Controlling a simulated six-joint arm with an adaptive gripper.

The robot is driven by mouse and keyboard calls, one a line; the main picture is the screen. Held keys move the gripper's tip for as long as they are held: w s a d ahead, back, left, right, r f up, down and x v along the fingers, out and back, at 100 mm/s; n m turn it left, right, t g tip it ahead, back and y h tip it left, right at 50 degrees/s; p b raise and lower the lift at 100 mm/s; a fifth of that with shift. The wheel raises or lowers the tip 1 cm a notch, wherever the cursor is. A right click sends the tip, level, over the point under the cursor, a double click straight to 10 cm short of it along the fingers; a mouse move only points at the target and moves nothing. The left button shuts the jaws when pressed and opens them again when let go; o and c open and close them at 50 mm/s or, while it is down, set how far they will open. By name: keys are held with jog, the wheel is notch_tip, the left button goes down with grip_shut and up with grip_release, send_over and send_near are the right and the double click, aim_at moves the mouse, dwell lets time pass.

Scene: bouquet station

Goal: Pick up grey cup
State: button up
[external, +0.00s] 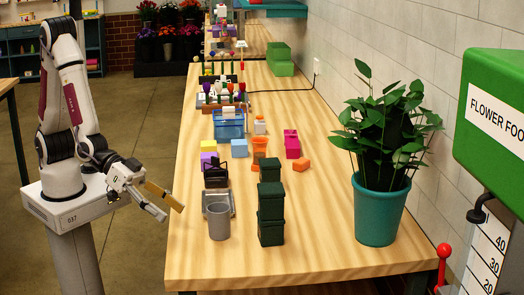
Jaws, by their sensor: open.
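The grey cup (218,221) stands upright near the front left part of the wooden table. My gripper (162,202) is open and empty. It hangs to the left of the table's left edge, at left of the cup and apart from it. One finger looks yellowish and the other grey. Nothing hides the front of the cup.
Dark green stacked boxes (271,214) stand just right of the cup. A dark holder (215,174) and a grey flat item (232,201) are behind it. A teal pot (378,215) with a plant stands right. The front table top (300,262) is clear.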

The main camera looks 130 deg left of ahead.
aim_at(213, 224)
jog(key=a+f+y, duration=0.1)
jog(key=f, duration=0.1)
jog(key=a+f+t+y, duration=0.1)
jog(key=a+f+y, duration=0.1)
jog(key=a+f+n+y, duration=0.1)
jog(key=a+f, duration=0.1)
jog(key=shift+w+a+y, duration=0.2)
jog(key=shift+w+y, duration=0.05)
jog(key=shift+y, duration=0.05)
jog(key=shift+s+a+f+t+y, duration=0.35)
jog(key=shift+a+t+y, duration=0.05)
jog(key=shift+y, duration=0.1)
jog(key=shift+s+a+f+y, duration=0.2)
jog(key=shift+s+a+y, duration=0.1)
jog(key=shift+s+y, duration=0.25)
jog(key=shift+w+a, duration=0.1)
jog(key=shift+w, duration=0.05)
jog(key=shift+x, duration=1.2)
jog(key=shift+r+x, duration=0.2)
jog(key=shift+x, duration=2.4)
jog(key=shift+w, duration=0.1)
jog(key=c, duration=1.3)
